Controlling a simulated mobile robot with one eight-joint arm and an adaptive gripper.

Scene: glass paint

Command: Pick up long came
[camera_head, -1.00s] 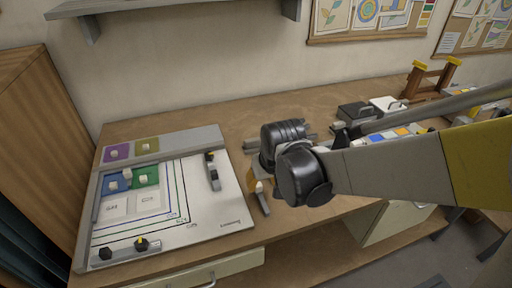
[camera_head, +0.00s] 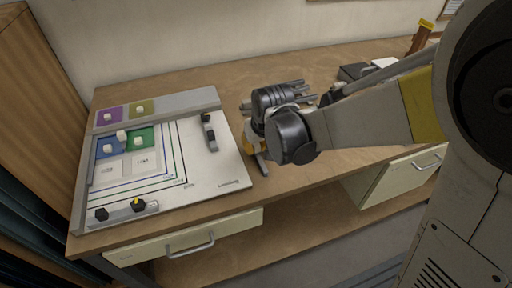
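I cannot pick out the long came with certainty. A pale layout board (camera_head: 215,178) lies on the workbench at left, printed with nested blue, green and black corner lines. One grey bar with a black knob (camera_head: 210,132) lies at its right side. Another bar with black knobs (camera_head: 122,216) lies along its front edge. My gripper (camera_head: 303,94) is over the bench, right of the board and apart from it. My dark wrist partly hides it, and the gap between its fingers is not clear. I see nothing held in it.
Coloured squares with small white knobs (camera_head: 109,117) sit at the board's back left. A dark box (camera_head: 353,72) stands at the back right. The bench (camera_head: 235,75) behind the board is clear.

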